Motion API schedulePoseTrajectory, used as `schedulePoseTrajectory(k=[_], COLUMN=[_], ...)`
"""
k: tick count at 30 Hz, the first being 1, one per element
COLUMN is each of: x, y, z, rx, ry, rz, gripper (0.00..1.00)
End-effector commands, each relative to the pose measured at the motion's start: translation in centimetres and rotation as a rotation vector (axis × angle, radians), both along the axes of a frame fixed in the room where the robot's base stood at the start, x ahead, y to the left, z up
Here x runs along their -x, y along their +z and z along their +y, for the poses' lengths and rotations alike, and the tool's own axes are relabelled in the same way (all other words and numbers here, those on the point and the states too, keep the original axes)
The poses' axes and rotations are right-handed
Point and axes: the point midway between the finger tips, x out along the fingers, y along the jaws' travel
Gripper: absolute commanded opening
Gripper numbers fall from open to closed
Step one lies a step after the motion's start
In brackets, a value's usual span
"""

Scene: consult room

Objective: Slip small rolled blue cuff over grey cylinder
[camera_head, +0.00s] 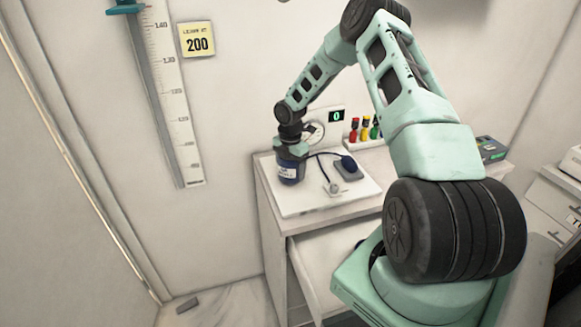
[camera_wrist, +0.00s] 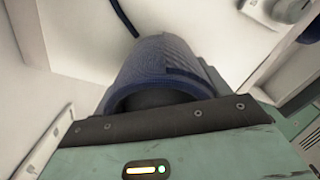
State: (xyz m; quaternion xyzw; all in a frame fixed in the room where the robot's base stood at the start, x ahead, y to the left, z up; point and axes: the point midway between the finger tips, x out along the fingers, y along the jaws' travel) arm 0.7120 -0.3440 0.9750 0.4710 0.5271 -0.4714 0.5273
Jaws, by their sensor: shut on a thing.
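The rolled blue cuff (camera_head: 289,168) with a white label stands upright at the left of the white board on the desk. My gripper (camera_head: 291,148) is above it, pointing down, and is shut on its upper edge. In the wrist view the cuff (camera_wrist: 166,62) fills the middle, right against the dark jaw edge (camera_wrist: 150,120) of my gripper. A dark grey surface (camera_wrist: 152,95) shows within the cuff's near opening; I cannot tell whether it is the grey cylinder or the cuff's shaded inside. No part of the grey cylinder shows clearly outside the cuff.
The white board (camera_head: 302,204) lies on the desk, with a dark blue-grey block (camera_head: 347,168) and a thin dark tube on it. A round dial (camera_head: 314,132) and a rack of coloured bottles (camera_head: 364,131) stand behind. The board's front strip is clear.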

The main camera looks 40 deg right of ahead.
Motion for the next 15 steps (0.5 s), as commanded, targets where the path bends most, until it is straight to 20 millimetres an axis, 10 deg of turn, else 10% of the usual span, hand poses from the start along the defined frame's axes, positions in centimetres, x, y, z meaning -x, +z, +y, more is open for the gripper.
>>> schedulePoseTrajectory(k=[5, 6, 9, 15], x=[-0.02, -0.02, -0.01, 0.01], y=[-0.51, -0.53, -0.46, -0.45], z=[0.0, 0.0, 0.0, -0.01], rx=[0.0, 0.0, 0.0, 0.0], ry=[0.0, 0.0, 0.0, 0.0], rz=[0.0, -0.001, 0.0, 0.0], gripper=[0.48, 0.78, 1.0, 1.0])
